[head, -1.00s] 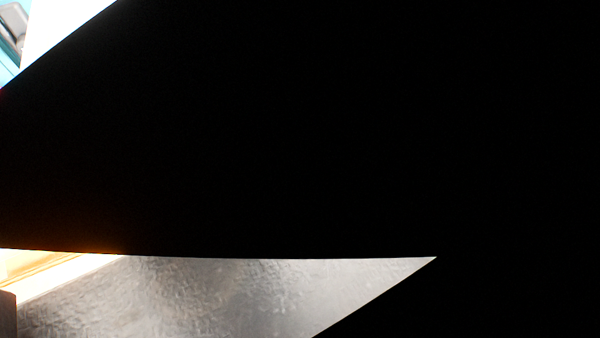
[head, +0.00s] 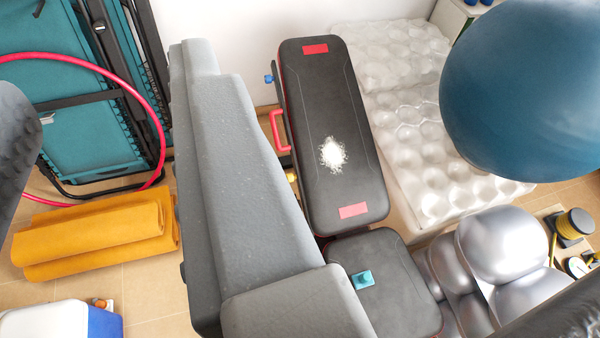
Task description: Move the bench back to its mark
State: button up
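The bench (head: 330,110) is black and padded, with red patches at both ends of its long pad and a white speckled patch near the middle. Its shorter seat pad (head: 395,285) is nearer, with a small teal piece (head: 362,279) on it. A red handle (head: 278,131) sticks out on the left side. A large grey stepped form (head: 235,190), seemingly part of my arm or gripper, runs up the picture left of the bench and hides part of its left side. I cannot make out separate fingertips or contact. No floor mark for the bench can be made out.
A teal folding lounger (head: 90,140), a pink hoop (head: 75,62) and a rolled orange mat (head: 90,235) are at left. Bubble wrap (head: 420,150), a big blue ball (head: 525,95) and silver balls (head: 500,245) crowd the right. A little tiled floor (head: 150,290) shows at lower left.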

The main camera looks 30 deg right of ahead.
aim_at(341, 185)
jog(key=z, duration=0.2)
jog(key=i, duration=0.8)
jog(key=z, duration=0.4)
jog(key=k, duration=0.5)
jog(key=u, duration=0.65)
jog(key=i, duration=1.05)
jog(key=z, duration=0.2)
